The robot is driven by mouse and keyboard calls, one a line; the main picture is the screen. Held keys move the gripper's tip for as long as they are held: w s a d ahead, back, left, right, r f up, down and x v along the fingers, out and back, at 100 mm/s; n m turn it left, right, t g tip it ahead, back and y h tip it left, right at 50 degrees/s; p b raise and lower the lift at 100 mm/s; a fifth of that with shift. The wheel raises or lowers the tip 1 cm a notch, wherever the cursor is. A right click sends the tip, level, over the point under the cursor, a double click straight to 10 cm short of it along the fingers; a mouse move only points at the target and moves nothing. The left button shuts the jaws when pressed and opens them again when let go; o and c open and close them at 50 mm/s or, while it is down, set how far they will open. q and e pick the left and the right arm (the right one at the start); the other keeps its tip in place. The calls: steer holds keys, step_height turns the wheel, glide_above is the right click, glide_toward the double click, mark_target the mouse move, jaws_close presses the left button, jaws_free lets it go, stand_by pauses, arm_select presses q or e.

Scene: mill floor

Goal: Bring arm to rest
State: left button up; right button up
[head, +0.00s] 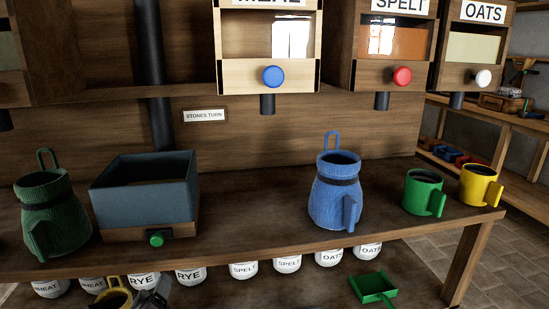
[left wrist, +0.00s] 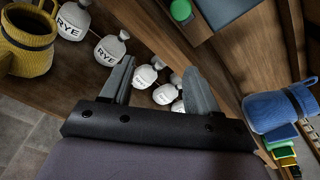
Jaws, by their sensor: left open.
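My left gripper (head: 152,298) shows at the bottom edge of the head view, below the front edge of the bench, beside a yellow jug-like vessel (head: 112,299). In the left wrist view my left gripper (left wrist: 160,70) has its two grey fingers spread apart with nothing held between them. Small white sacks lie beyond the fingertips in that view. The yellow vessel (left wrist: 28,45) is at the upper left there, apart from the fingers. My right gripper is in neither view.
The bench (head: 265,225) holds a green jug (head: 50,208), a dark hopper box (head: 145,190), a blue jug (head: 335,200), a green mug (head: 422,190) and a yellow mug (head: 478,185). Labelled sacks (head: 243,270) and a green scoop (head: 373,288) sit below. Bins hang above.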

arm_select(q)
steer(key=s+d+f+n+g+h+p, duration=0.1)
steer(key=s+d+f+n+g+p, duration=0.1)
steer(key=s+n, duration=0.6)
steer(key=s+d+f+n+g+h+p, duration=0.2)
steer(key=s+d+f+n, duration=0.1)
steer(key=s+n, duration=0.5)
steer(key=s+d+f+n+g+h+p, duration=0.1)
steer(key=s+d+f+n+h+p, duration=0.1)
steer(key=s+n, duration=0.6)
steer(key=shift+s+d+f+g+p, duration=0.15)
steer(key=shift+d+f+g+p, duration=0.25)
steer(key=shift+d+p, duration=0.25)
